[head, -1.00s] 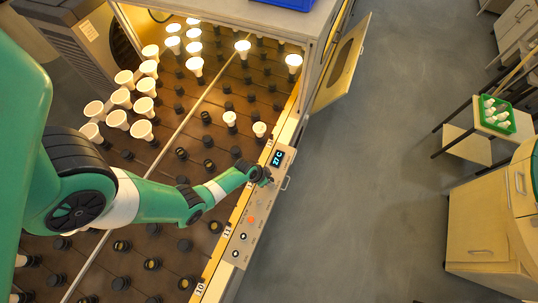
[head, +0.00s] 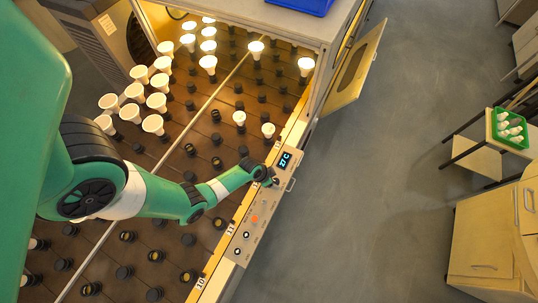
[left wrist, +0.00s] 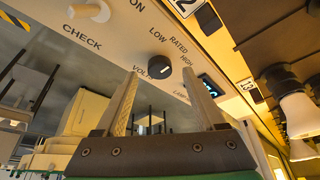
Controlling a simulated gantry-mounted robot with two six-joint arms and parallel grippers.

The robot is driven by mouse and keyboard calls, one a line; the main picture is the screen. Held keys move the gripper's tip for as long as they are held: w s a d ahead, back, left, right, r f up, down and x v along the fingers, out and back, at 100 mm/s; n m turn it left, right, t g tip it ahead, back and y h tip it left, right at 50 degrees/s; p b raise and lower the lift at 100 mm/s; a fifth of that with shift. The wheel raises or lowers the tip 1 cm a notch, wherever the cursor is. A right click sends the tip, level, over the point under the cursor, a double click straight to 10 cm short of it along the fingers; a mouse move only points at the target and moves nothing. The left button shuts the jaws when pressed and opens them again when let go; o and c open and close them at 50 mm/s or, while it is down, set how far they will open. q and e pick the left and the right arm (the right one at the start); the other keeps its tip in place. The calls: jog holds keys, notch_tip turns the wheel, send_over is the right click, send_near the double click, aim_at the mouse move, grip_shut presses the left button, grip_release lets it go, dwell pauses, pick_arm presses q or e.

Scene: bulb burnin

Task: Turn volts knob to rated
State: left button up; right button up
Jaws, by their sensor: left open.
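The volts knob (left wrist: 158,66) is a round black knob with a pale mark, on the light panel in the left wrist view. LOW, RATED and HIGH are printed beside it; I cannot tell exactly which one the mark faces. My left gripper (left wrist: 161,76) is open, its two fingers on either side of the knob in the picture. I cannot tell whether they touch it. In the head view my left gripper (head: 273,182) is at the control panel (head: 247,243), just below the display (head: 286,159), and hides the knob. My right gripper is not in view.
A pale knob (left wrist: 88,11) sits near CHECK. The rack (head: 130,225) has many black sockets and several white bulbs (head: 153,124). A cabinet door (head: 357,65) stands open. A green tray (head: 511,143) of bulbs is on a cart at right. The floor between is clear.

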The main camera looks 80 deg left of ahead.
pick_arm(q)
jog(key=p+v, duration=0.5)
jog(key=v, duration=0.4)
jog(key=shift+r, duration=0.35)
jog(key=shift+s+d, duration=0.1)
